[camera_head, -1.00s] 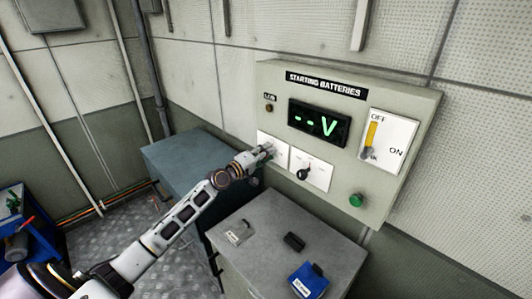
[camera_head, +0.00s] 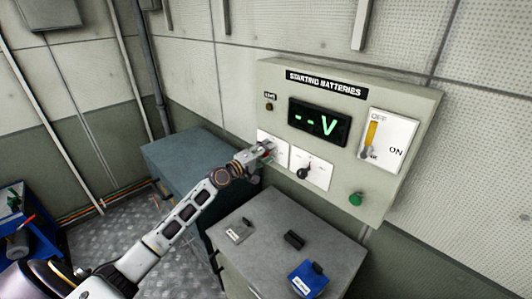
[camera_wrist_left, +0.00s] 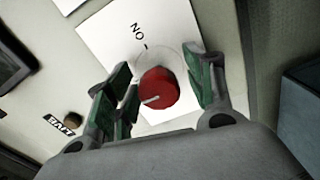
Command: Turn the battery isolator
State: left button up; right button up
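The battery isolator is a red round knob (camera_wrist_left: 158,88) with a white pointer line, on a white plate (camera_wrist_left: 125,38) marked "ON", in the left wrist view. My left gripper (camera_wrist_left: 160,90) has its green-padded fingers open on either side of the knob, with a gap showing on the right. I cannot tell whether the left finger touches it. In the head view my left gripper (camera_head: 266,153) is at the left plate of the "STARTING BATTERIES" panel (camera_head: 270,80) and hides most of that plate. My right gripper is not in view.
The panel also has a voltage display (camera_head: 319,122) reading "--V", a black selector (camera_head: 303,172), a yellow lever (camera_head: 371,138) and a green button (camera_head: 355,199). Below, a grey cabinet (camera_head: 265,235) carries a blue device (camera_head: 308,279) and small items. A blue-grey cabinet (camera_head: 180,155) stands left.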

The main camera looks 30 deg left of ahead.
pick_arm(q)
jog(key=shift+s, duration=0.1)
dwell(0.3)
jog(key=v, duration=1.2)
dwell(0.8)
dwell(0.7)
